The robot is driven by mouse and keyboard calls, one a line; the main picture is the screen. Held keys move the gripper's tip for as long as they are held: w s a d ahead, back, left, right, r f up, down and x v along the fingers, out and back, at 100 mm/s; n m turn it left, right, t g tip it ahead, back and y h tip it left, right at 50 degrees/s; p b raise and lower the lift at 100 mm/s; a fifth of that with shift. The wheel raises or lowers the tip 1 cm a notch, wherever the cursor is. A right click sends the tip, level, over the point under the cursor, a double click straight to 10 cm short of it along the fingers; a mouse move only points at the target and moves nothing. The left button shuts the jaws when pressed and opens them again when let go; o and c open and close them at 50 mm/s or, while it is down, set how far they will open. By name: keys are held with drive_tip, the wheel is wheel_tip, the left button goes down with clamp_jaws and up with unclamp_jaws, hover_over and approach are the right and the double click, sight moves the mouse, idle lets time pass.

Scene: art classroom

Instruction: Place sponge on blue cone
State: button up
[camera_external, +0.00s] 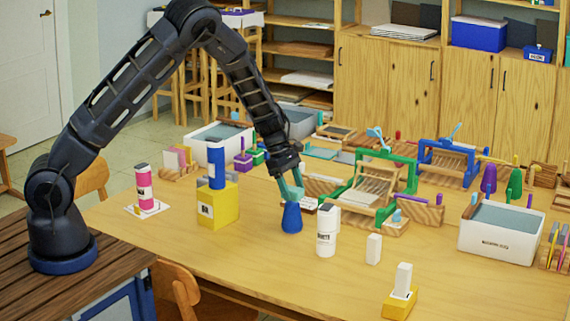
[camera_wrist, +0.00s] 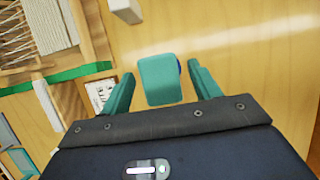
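The sponge (camera_wrist: 160,80) is a teal block between my gripper's two teal fingers in the wrist view. The blue cone (camera_external: 292,219) stands upright on the table in the external view; a sliver of blue (camera_wrist: 179,66) shows behind the sponge's edge in the wrist view. My gripper (camera_external: 291,188) points down right over the cone. In the wrist view my gripper (camera_wrist: 161,88) is open, with a narrow gap on each side of the sponge. The sponge appears to rest on the cone's top; their contact is hidden, and the sponge is hard to tell from the fingers in the external view.
A white bottle (camera_external: 326,232) and a white block (camera_external: 374,249) stand right of the cone. A yellow box (camera_external: 218,207) with a blue cylinder (camera_external: 216,168) stands left. A green-framed loom (camera_external: 384,178) is behind. The table front near the cone is clear.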

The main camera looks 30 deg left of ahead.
drive_tip(key=shift+r, duration=0.15)
drive_tip(key=s+a+r+m, duration=0.2)
drive_tip(key=s+a+r, duration=0.2)
drive_tip(key=a+r, duration=0.5)
drive_tip(key=s+a+r+m, duration=0.2)
drive_tip(key=s+a+r, duration=0.25)
drive_tip(key=r, duration=0.85)
drive_tip(key=s+a+r+m+t, duration=0.1)
drive_tip(key=s+a+r+m, duration=0.4)
drive_tip(key=s+a+r, duration=0.35)
drive_tip(key=s+a+r+m+t+y, duration=0.1)
drive_tip(key=s+a+m, duration=0.3)
drive_tip(key=s, duration=0.7)
drive_tip(key=s+a+r+m+t+y, duration=0.2)
drive_tip(key=s+a+m, duration=0.3)
drive_tip(key=s, duration=0.7)
drive_tip(key=shift+s+a+r+t+y, duration=0.15)
drive_tip(key=shift+a+r+t+y, duration=0.15)
drive_tip(key=shift+a+y, duration=0.45)
